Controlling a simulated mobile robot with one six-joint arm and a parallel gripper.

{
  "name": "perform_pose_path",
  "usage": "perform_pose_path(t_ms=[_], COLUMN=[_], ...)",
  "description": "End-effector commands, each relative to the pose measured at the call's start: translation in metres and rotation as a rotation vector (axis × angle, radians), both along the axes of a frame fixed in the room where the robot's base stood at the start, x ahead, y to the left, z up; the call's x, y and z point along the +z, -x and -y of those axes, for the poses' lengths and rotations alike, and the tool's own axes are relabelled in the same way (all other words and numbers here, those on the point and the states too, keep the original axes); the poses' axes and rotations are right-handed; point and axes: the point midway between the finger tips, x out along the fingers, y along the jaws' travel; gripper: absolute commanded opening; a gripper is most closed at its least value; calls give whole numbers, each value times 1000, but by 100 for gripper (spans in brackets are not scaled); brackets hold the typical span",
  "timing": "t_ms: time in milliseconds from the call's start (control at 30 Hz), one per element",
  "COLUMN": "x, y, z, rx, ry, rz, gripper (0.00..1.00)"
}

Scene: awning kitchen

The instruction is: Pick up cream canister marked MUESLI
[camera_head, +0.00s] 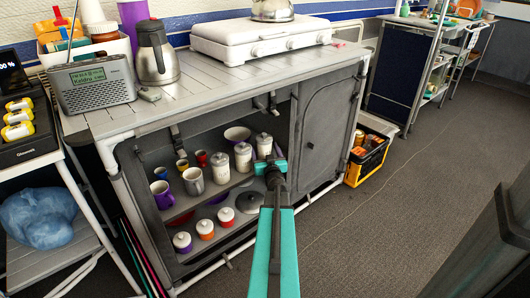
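Three pale, lidded canisters stand upright in a row on the upper shelf of the open cupboard: a left one (221,169), a middle one (243,157) and a right one (264,146). Any lettering is too small to read, so I cannot tell which is marked MUESLI. My gripper (270,164), with teal parts, is in front of the cupboard opening, just below the right canister in the picture. It appears apart from the canisters, and nothing is visibly held. Its fingers are too small and foreshortened to show whether they are open.
Mugs (194,181) and small cups share the upper shelf (215,190). Small white-lidded pots (205,229) and a dark lidded pan (249,202) are below. A grey door panel (326,130) borders the opening at right. The carpet (370,225) at right is clear.

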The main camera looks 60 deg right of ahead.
Motion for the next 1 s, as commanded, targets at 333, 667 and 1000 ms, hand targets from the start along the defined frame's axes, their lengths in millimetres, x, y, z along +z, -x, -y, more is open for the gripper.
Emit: perform_pose_path(t_ms=[333, 667, 1000], x=[1, 0, 1], y=[-2, -2, -2], z=[1, 1, 0], rx=[1, 1, 1], ry=[0, 0, 1], rz=[0, 0, 1], gripper=[73, 63, 26])
